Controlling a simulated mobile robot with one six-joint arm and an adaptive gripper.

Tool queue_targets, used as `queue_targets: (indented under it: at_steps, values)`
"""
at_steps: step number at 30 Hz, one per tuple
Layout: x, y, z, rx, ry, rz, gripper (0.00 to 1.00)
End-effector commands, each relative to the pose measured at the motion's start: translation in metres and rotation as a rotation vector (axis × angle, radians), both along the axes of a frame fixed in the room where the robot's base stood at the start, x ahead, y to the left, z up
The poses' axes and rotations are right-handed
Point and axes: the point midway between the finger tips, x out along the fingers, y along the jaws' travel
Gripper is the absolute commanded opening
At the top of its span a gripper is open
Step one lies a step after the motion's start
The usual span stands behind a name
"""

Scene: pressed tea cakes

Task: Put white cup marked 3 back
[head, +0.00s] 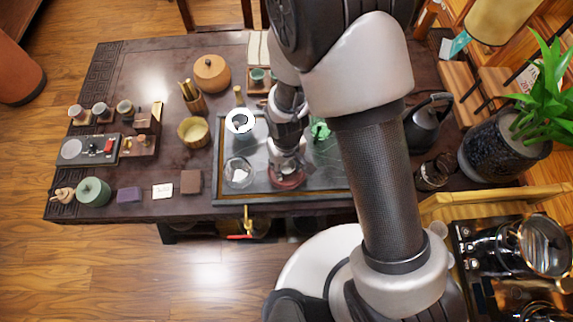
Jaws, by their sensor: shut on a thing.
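My gripper (287,163) points down over the dark tea tray (230,197), right of its middle-left part. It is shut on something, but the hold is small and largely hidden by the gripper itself. A reddish-brown round thing (287,182) shows just below it; I cannot tell whether they touch. Three small pale cups, a left one (76,112), a middle one (100,109) and a right one (124,107), stand in a row at the table's left. No number is readable on any cup. A white round vessel (240,122) with a dark centre stands on the tray, left of my gripper.
A clear glass vessel (239,172) stands on the tray's front left. A black kettle (424,128) is at right. The table's back left is clear.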

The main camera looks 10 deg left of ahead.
Motion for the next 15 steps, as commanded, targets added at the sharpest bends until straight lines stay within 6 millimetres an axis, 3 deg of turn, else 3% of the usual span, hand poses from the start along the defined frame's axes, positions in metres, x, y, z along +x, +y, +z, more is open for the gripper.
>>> queue_targets:
  at_steps: [10, 11, 15]
  values:
    - [0.0003, 0.0002, -0.0037, 0.001, -0.001, 0.000, 0.11]
    - [0.0003, 0.0002, -0.0031, 0.001, -0.001, 0.000, 0.40]
    - [0.0002, 0.0001, -0.0024, 0.001, -0.001, 0.000, 0.49]
